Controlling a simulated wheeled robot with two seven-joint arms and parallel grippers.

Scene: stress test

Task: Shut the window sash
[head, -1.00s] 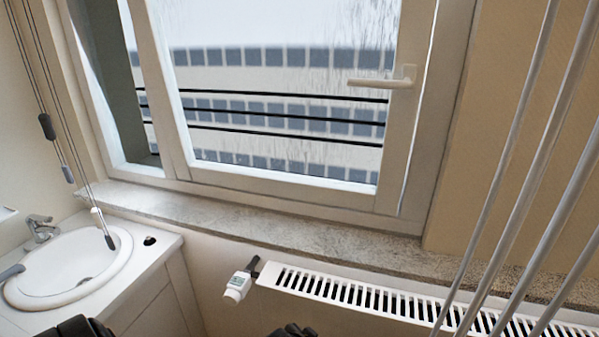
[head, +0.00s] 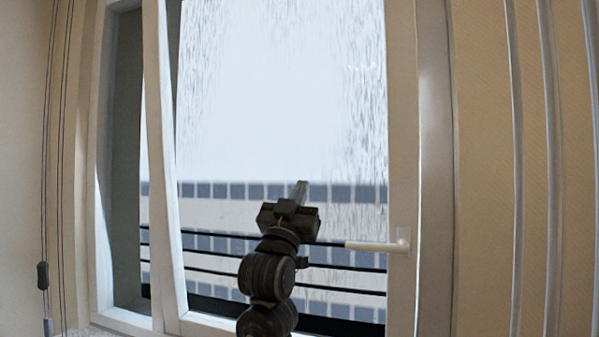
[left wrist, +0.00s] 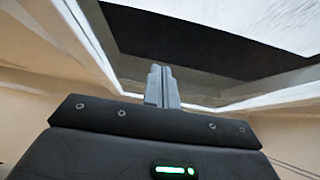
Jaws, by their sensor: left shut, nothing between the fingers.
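The white window sash (head: 403,130) stands in front of me with a rain-streaked pane. Its left stile slants against the upright outer frame, so the sash looks tilted open; its top edge is out of view. Its white handle (head: 378,246) lies level on the right stile, pointing left. My left gripper (head: 301,188) is raised in front of the pane, left of and above the handle, shut and empty. Whether it touches anything cannot be told. In the left wrist view its closed fingers (left wrist: 161,86) point toward pale frame edges (left wrist: 90,45). My right gripper is out of view.
Blind cords (head: 60,180) with a dark pull hang at the left. Several pale vertical pipes (head: 555,170) stand on the right by the beige wall (head: 480,150). Dark rails (head: 215,276) run outside behind the glass.

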